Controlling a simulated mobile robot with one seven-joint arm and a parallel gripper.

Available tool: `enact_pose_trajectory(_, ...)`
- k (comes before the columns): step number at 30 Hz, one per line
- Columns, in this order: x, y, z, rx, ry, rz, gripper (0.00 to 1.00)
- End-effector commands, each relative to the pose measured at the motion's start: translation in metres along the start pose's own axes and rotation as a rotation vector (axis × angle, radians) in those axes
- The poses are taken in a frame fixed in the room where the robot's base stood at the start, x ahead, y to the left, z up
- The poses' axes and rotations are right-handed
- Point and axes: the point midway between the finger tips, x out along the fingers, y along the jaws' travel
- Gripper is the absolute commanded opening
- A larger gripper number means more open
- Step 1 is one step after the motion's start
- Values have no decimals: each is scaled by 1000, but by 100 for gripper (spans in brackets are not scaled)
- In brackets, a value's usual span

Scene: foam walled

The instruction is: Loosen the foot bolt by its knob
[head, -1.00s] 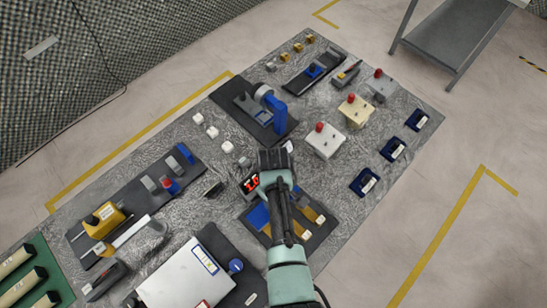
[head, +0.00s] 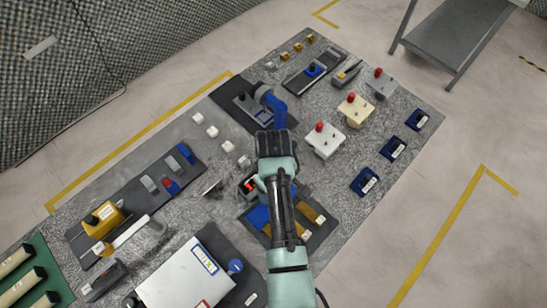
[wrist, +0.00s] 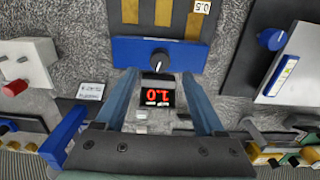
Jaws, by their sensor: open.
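My gripper (head: 275,135) is open above the middle of the table. In the wrist view its fingers (wrist: 160,82) are spread with nothing held between them. Beyond the tips is a blue block (wrist: 188,52) with a black knob (wrist: 160,58) bearing a white mark. A red digital display (wrist: 157,97) shows between the fingers, upside down. A blue knob (head: 236,266) sits beside a white box (head: 188,278). I cannot tell which part is the foot bolt.
Boxes with red buttons (head: 325,140) stand right of the post. Small white blocks (head: 212,132) lie to its left. Dark blue trays (head: 365,182) line the right edge. A dark plate with a yellow block (head: 103,219) is at left.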

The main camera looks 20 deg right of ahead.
Motion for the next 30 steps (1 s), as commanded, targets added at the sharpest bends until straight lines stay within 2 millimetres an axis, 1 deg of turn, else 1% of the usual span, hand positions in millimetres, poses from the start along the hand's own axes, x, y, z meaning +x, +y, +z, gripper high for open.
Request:
enact_pose_trajectory(1,-10,1,-1,0,4,3,71)
enact_pose_trajectory(6,-41,0,-1,0,4,3,71)
enact_pose_trajectory(9,-55,1,-1,0,4,3,71)
enact_pose_trajectory(12,-63,0,-1,0,3,2,71)
enact_pose_trajectory(17,-68,0,0,0,1,1,71)
enact_pose_trajectory(30,-68,0,0,0,1,0,71)
